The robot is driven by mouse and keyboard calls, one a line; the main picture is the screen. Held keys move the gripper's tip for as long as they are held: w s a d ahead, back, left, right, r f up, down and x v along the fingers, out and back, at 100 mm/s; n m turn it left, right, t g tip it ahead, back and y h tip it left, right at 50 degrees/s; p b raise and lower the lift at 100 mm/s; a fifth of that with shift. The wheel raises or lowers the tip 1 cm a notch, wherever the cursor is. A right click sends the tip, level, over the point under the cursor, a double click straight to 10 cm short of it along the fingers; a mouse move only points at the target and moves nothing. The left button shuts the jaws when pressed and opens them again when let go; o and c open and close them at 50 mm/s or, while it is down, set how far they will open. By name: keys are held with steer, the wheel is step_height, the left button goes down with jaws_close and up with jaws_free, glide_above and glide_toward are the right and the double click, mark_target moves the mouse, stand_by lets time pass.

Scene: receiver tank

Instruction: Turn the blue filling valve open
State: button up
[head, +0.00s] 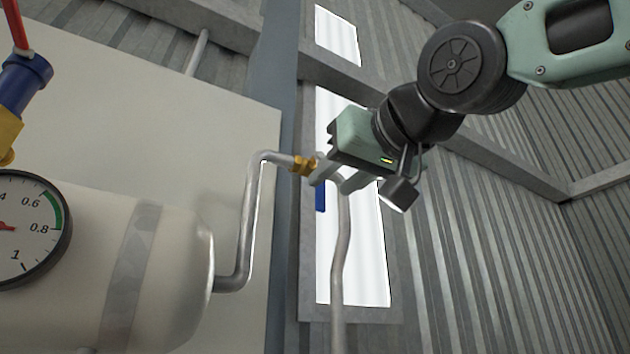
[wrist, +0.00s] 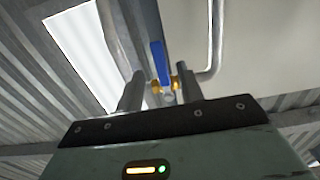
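The filling valve has a brass body (head: 304,166) on a grey pipe right of the tank. Its blue handle (head: 320,196) hangs downward in the head view, partly hidden by my gripper. In the wrist view the blue handle (wrist: 159,62) and brass fittings (wrist: 177,82) appear between my two fingers. My gripper (head: 338,178) is open, with its fingertips close to the valve from the right. It also shows in the wrist view (wrist: 161,76), fingers apart on either side of the valve. I cannot tell whether a finger touches the handle.
The cream tank (head: 168,270) with a pressure gauge (head: 22,230) stands at left. A bent pipe (head: 246,220) joins it to the valve; another pipe (head: 341,260) runs down below my gripper. A second blue fitting (head: 25,85) is at upper left. Corrugated walls stand behind.

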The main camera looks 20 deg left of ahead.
mark_target(322, 189)
steer(key=p+x, duration=0.3)
steer(key=x, duration=0.2)
steer(key=shift+a+r+p, duration=0.1)
steer(key=shift+r+p, duration=0.1)
steer(key=shift+p, duration=0.15)
steer(key=shift+w+a+f+p, duration=0.2)
steer(key=shift+w+a+p, duration=0.3)
steer(key=shift+w+a, duration=0.05)
jaws_close()
